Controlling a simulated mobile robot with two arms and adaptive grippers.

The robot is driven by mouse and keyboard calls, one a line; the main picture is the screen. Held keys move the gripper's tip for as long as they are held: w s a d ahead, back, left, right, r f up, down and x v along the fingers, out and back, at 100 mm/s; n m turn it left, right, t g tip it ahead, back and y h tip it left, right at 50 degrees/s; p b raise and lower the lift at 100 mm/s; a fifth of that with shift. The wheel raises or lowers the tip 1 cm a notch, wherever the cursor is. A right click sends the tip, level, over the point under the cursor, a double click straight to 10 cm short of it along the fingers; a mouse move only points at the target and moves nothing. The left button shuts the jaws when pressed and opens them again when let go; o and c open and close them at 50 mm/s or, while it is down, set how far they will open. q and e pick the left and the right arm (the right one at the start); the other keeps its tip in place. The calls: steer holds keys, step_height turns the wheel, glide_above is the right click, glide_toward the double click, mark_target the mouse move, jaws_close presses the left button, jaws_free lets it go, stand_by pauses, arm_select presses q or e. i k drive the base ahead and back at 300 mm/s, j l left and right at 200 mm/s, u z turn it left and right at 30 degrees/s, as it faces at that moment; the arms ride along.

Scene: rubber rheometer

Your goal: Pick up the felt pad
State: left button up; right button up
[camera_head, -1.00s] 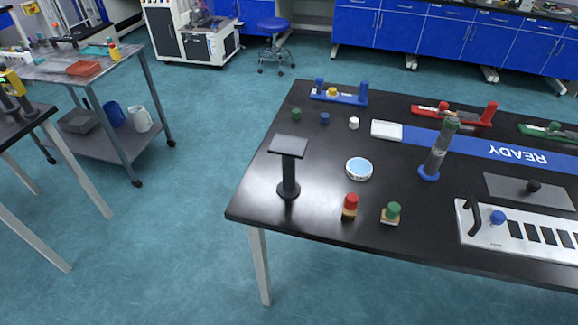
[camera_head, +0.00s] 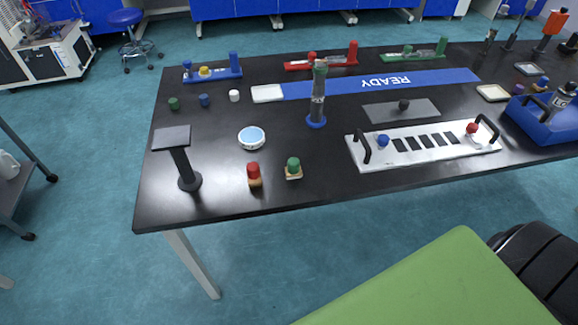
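No item is clearly recognisable as a felt pad. The closest flat candidate is a thin grey rectangular pad (camera_head: 385,112) with a black knob (camera_head: 403,105) on it, lying on the black table (camera_head: 225,185) behind a white panel. I cannot tell whether it is felt. Neither of my grippers is in view.
Near the candidate are the white panel (camera_head: 375,156) with two handles, a clear upright cylinder (camera_head: 317,100) and a blue READY strip (camera_head: 440,77). A black stand (camera_head: 184,165) is at left, a blue bin (camera_head: 535,128) at right. A green surface (camera_head: 440,285) covers the lower right.

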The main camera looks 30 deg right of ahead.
mark_target(294, 171)
steer(key=j+z, duration=0.15)
steer(key=z, duration=0.65)
steer(key=i+j, duration=0.05)
